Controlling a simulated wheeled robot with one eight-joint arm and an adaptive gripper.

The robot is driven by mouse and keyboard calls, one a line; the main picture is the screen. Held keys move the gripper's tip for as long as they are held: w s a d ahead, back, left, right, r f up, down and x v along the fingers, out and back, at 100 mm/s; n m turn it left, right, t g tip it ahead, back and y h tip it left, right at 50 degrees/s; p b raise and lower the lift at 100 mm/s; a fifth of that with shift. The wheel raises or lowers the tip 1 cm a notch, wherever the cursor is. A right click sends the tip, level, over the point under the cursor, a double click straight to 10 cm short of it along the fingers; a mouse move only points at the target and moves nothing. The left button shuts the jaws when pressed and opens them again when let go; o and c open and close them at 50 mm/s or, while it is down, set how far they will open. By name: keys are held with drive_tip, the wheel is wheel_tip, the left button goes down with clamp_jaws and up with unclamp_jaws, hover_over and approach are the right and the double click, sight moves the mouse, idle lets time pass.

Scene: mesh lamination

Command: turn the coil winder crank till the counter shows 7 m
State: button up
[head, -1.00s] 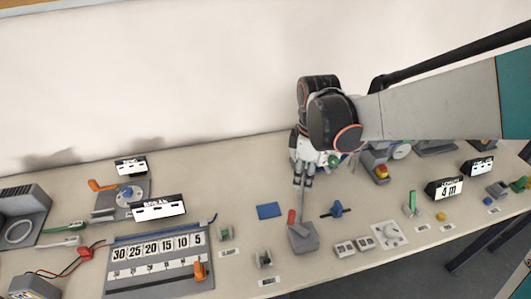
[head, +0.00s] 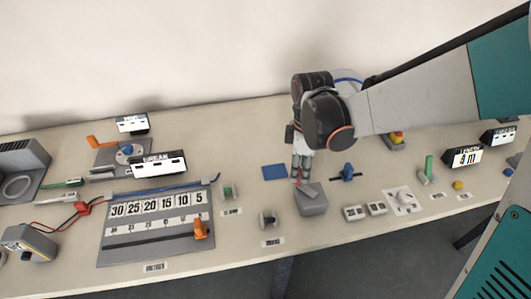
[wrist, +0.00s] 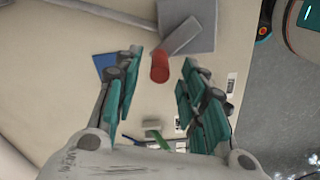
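The crank has a red handle (wrist: 159,67) on a grey arm (wrist: 184,35), fixed to a grey box (wrist: 205,15). In the head view the grey box (head: 312,203) stands near the table's front edge, and my gripper mostly hides the handle. My gripper (head: 302,176) is just behind the box. In the wrist view my gripper (wrist: 162,62) is open, with the red handle between its fingertips and gaps on both sides. The black counter sign (head: 463,157) at the right appears to read 4 m.
A blue pad (head: 274,172) lies left of my gripper, and a blue-knobbed part (head: 347,173) stands right. White switches (head: 365,211) and a white dial plate (head: 404,201) are farther right. A numbered board (head: 157,232) with an orange slider lies left.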

drive_tip(key=shift+f+b, duration=0.65)
drive_tip(key=shift+f, duration=0.6)
clamp_jaws()
drive_tip(key=shift+w+d, duration=0.1)
